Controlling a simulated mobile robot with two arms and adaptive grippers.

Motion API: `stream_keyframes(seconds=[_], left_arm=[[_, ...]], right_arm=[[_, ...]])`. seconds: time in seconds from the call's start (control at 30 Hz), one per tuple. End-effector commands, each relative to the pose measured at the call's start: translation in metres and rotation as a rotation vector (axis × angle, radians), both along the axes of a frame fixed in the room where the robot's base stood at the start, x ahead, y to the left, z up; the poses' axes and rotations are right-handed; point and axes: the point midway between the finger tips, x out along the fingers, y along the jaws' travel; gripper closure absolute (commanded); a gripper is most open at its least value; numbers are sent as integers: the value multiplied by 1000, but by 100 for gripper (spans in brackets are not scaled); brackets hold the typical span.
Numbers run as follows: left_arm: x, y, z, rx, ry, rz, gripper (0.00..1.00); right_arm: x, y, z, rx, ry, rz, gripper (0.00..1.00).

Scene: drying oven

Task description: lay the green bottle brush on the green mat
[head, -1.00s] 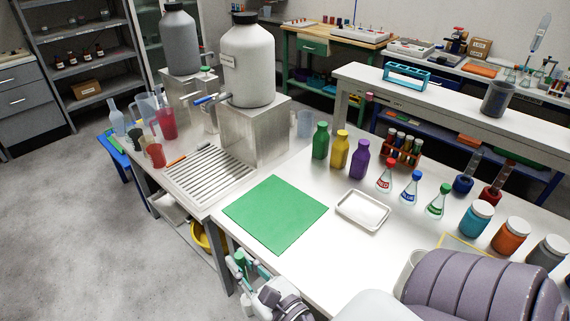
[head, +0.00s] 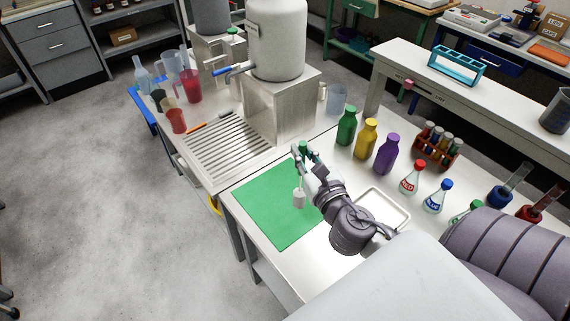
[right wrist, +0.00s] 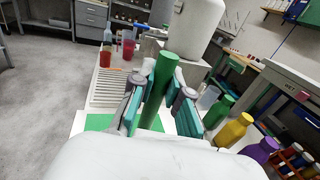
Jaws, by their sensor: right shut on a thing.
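The green mat (head: 262,218) lies flat on the front left of the white table; its bare surface shows, and part is hidden behind my right gripper. My right gripper (head: 302,157) is above the mat's right part, shut on the green bottle brush (head: 303,146). A pale end (head: 299,198) hangs below the fingers over the mat. In the right wrist view the brush's thick green cylinder (right wrist: 160,82) stands tilted between the teal finger pads (right wrist: 160,112). A strip of the mat (right wrist: 98,122) shows below. My left gripper is not in view.
A white tray (head: 396,204) is right of the mat, partly behind my arm. Green (head: 347,126), yellow (head: 366,139) and purple (head: 387,154) bottles stand behind it. A slatted drain rack (head: 225,150) and metal stand (head: 290,105) are beyond the mat.

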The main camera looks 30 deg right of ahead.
Motion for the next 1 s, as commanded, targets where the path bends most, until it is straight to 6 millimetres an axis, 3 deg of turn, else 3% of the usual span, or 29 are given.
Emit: stream_keyframes(seconds=[0.1,0.3,0.63,1.0], left_arm=[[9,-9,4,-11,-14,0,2],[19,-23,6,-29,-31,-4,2],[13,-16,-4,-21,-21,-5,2],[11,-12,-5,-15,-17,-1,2]], right_arm=[[26,7,-14,3,-2,-1,100],[48,14,-29,1,-1,1,100],[50,15,-69,0,3,1,100],[49,15,-73,0,2,2,100]])
